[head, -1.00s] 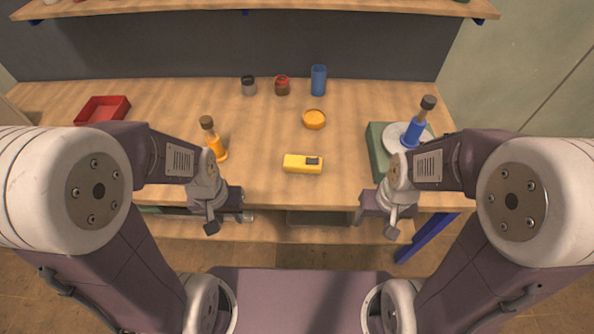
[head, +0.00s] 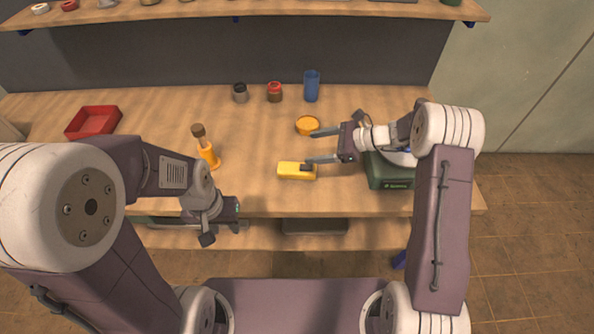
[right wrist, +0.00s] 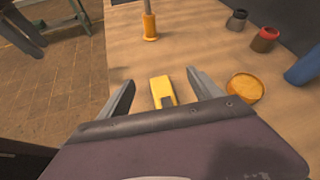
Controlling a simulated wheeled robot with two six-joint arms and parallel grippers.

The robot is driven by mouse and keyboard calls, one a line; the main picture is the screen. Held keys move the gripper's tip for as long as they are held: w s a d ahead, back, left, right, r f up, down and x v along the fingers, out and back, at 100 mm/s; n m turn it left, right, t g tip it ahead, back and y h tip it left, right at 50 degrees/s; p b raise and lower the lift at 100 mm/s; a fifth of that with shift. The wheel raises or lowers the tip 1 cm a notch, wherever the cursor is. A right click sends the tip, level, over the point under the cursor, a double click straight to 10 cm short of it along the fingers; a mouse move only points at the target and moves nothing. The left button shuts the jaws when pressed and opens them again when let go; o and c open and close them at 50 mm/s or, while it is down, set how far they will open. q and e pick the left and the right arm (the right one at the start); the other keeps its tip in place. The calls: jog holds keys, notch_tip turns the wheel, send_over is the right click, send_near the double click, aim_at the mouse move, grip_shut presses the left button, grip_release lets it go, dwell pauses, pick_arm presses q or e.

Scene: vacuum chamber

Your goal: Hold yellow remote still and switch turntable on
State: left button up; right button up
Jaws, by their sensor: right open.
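The yellow remote (head: 290,171) lies on the table in front of me, with a dark patch at its right end. My right gripper (head: 310,147) is open and empty. It points left, with one fingertip over or beside the remote's dark end and the other near the orange dish. In the right wrist view the remote (right wrist: 161,90) shows between the spread fingers (right wrist: 159,78). The green turntable (head: 390,180) stands at the right, its white platter mostly hidden by my right arm. My left gripper (head: 232,214) is near the table's front edge, apart from the remote; its jaws are unclear.
An orange dish (head: 308,125) lies behind the remote. A red tray (head: 93,121), two small jars and a blue cup (head: 311,86) stand further back. The table between tool and remote is clear.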

jog(key=m, duration=0.2)
send_near(307, 168)
jog(key=x, duration=0.3)
jog(key=shift+a+r, duration=0.1)
jog(key=shift+r, duration=0.15)
jog(key=shift+s+f, duration=0.1)
jog(key=shift+f, duration=0.15)
jog(key=b+x, duration=0.5)
jog(key=x, duration=0.3)
jog(key=shift+a+f, duration=0.2)
jog(key=shift+f, duration=0.2)
jog(key=shift+w+a, duration=0.35)
jog(key=shift+a, duration=0.1)
jog(key=c, duration=1)
jog(key=o, duration=1.3)
